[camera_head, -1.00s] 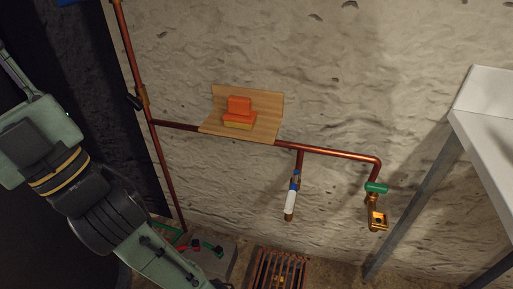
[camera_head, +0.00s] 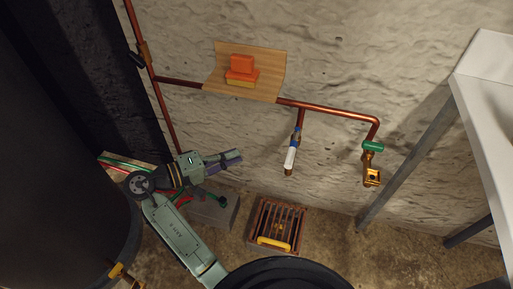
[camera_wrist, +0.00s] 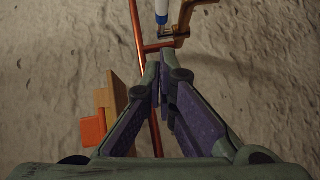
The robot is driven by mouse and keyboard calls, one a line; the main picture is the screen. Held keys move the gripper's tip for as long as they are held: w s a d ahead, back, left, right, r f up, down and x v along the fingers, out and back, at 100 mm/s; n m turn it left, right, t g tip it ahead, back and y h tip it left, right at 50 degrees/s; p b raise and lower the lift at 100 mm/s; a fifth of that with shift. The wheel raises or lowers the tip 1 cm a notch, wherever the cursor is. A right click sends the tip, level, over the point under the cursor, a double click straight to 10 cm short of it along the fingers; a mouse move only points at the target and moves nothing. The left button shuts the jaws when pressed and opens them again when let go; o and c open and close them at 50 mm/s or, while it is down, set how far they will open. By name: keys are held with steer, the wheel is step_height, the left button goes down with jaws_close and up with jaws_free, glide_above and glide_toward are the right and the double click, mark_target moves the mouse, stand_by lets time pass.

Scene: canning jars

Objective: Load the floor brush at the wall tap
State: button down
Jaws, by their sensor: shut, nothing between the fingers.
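Two taps hang from the copper pipe on the wall. One has a blue part and a white sleeve (camera_head: 291,158); its white and blue end also shows at the top of the wrist view (camera_wrist: 162,10). The other is a brass tap (camera_head: 371,177) with a green handle, farther right. An orange block on a yellowish base (camera_head: 241,69), possibly a brush, sits on the wooden wall shelf (camera_head: 268,88). I cannot identify a floor brush for certain. My gripper (camera_head: 239,156) is shut and empty, below the shelf and left of the white-sleeved tap. Its fingertips (camera_wrist: 166,62) meet in the wrist view.
A slatted grate box (camera_head: 257,222) with a yellow bar stands on the floor below the taps. A grey box (camera_head: 225,211) with red and green fittings is beside it, partly behind my arm. A white sink or counter (camera_head: 487,75) on grey legs stands at right.

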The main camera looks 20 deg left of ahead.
mark_target(289, 151)
steer(key=s+d+p+x, duration=0.1)
steer(key=s+p+x, duration=0.1)
steer(key=x, duration=1)
steer(key=shift+d+f+p, duration=0.15)
steer(key=shift+d+p, duration=0.2)
steer(key=shift+d, duration=0.15)
steer(key=shift+w, duration=0.15)
steer(key=shift+s+d+p, duration=0.2)
steer(key=shift+d+p, duration=0.2)
steer(key=shift+d, duration=0.15)
steer(key=shift+s+d+p, duration=0.2)
steer(key=shift+d+p, duration=0.15)
steer(key=shift+d, duration=0.25)
steer(key=shift+a, duration=0.15)
